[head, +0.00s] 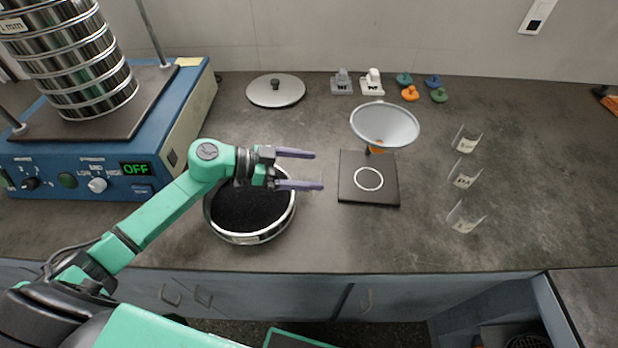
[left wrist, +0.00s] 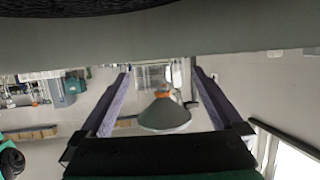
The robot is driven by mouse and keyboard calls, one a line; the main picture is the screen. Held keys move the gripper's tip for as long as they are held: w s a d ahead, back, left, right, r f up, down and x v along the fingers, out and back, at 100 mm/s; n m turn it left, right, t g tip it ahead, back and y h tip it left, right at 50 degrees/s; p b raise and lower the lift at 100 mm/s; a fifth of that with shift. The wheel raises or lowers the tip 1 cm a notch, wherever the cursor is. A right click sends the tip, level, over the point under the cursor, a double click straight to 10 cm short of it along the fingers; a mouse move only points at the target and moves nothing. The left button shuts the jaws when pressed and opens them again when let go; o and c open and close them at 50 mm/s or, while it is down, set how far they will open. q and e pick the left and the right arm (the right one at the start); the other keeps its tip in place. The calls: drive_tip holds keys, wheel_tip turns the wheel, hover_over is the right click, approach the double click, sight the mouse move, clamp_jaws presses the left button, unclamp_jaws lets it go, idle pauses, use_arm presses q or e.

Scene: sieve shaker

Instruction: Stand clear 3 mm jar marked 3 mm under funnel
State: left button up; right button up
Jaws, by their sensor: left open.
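Three small clear jars with pale labels stand in a column on the right of the bench: the far jar (head: 466,140), the middle jar (head: 463,175) and the near jar (head: 464,217). Their labels are too small to read. A grey funnel (head: 385,122) with an orange neck is held above a black base plate (head: 349,192) marked with a white ring (head: 368,179). The ring is empty. The funnel appears inverted between the fingers in the left wrist view (left wrist: 165,114). My left gripper (head: 318,169) is open and empty, left of the base plate and above the bench. My right gripper is not in view.
A round sieve (head: 250,238) with dark grains lies below my left gripper. The blue shaker (head: 60,165) with stacked sieves (head: 75,60) stands left, display OFF. A lid (head: 276,90), two small weights and coloured plugs lie at the back.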

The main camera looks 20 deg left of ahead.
use_arm(q)
drive_tip(key=shift+w+d+f, duration=0.15)
drive_tip(key=shift+d, duration=0.2)
drive_tip(key=c, duration=1.6)
